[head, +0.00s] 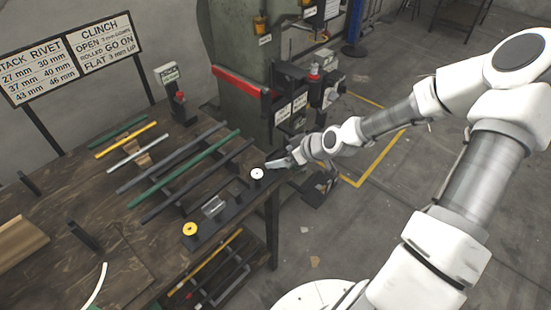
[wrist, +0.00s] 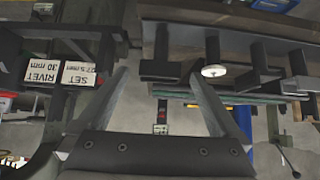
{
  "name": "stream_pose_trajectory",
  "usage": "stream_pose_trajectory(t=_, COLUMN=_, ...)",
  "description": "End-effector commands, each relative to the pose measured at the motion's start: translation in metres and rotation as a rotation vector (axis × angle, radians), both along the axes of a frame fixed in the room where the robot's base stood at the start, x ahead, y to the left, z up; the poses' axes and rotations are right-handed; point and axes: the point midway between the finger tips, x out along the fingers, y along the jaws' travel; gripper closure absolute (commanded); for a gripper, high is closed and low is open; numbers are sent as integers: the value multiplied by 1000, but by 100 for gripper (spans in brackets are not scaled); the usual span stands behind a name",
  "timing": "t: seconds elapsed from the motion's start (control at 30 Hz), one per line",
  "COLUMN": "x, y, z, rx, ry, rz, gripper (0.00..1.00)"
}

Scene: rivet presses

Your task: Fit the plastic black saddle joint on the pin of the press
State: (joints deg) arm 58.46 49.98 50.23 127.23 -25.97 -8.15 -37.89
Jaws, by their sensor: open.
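My gripper (head: 280,163) is open at the table's right edge, beside the white-topped round piece (head: 257,174) in the head view. In the wrist view my gripper (wrist: 160,73) shows its two fingers spread, with nothing gripped. A black, block-like piece (wrist: 160,68) appears between the fingertips there, beside the white disc (wrist: 214,71). It may be the saddle joint, but I cannot tell for sure. The green press (head: 244,45) stands behind the table, with black tooling and labels (head: 291,106) on its front. I cannot make out its pin.
A yellow spool (head: 190,229) and a clear piece (head: 213,207) stand along the table's front edge. Long green and dark bars (head: 185,168) lie on the table (head: 60,212). A red bar (head: 240,82) sticks out from the press.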

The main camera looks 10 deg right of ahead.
Motion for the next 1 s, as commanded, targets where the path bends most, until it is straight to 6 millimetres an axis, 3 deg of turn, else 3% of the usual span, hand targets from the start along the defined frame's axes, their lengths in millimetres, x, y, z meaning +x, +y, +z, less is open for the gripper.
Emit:
stream_pose_trajectory(t=0.33, x=3, y=2, z=-4, rx=-1, ry=-1, rz=0, gripper=2)
stream_pose_trajectory(t=0.8, x=3, y=2, z=-4, rx=-1, ry=-1, rz=0, gripper=86)
stream_pose_trajectory(t=1.0, x=3, y=2, z=-3, rx=-1, ry=-1, rz=0, gripper=87)
